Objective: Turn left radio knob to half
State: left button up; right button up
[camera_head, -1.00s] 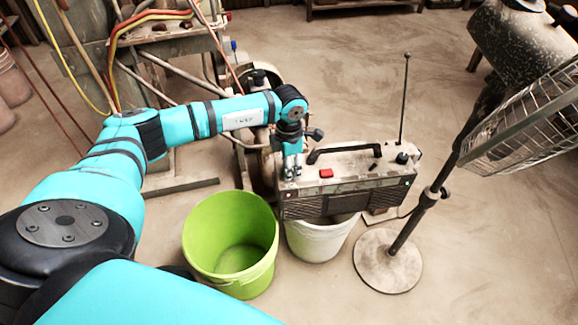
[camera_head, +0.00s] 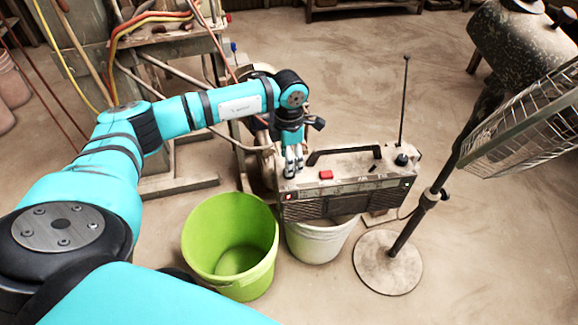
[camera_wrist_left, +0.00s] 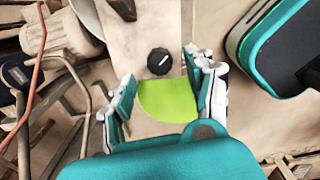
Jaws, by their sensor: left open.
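The dusty radio (camera_head: 345,190) sits on top of a white bucket, with a black handle and a red button (camera_head: 326,175) on its top. My left gripper (camera_head: 293,172) points down at the left end of the radio's top and hides the left knob in the head view. In the left wrist view the left knob (camera_wrist_left: 158,61) is black and round with a pale mark. The open left gripper (camera_wrist_left: 165,98) has its fingers apart on either side, with the knob ahead of the gap, not between the tips. My right gripper is not in view.
A black knob (camera_head: 401,160) and upright antenna (camera_head: 404,100) are at the radio's right end. A green bucket (camera_head: 230,240) stands left of the white bucket (camera_head: 318,240). A standing fan (camera_head: 390,260) is close on the right. Machinery with hoses is behind my left arm.

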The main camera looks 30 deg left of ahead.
pick_arm(q)
notch_tip(320, 180, up, 8)
dwell(0.6)
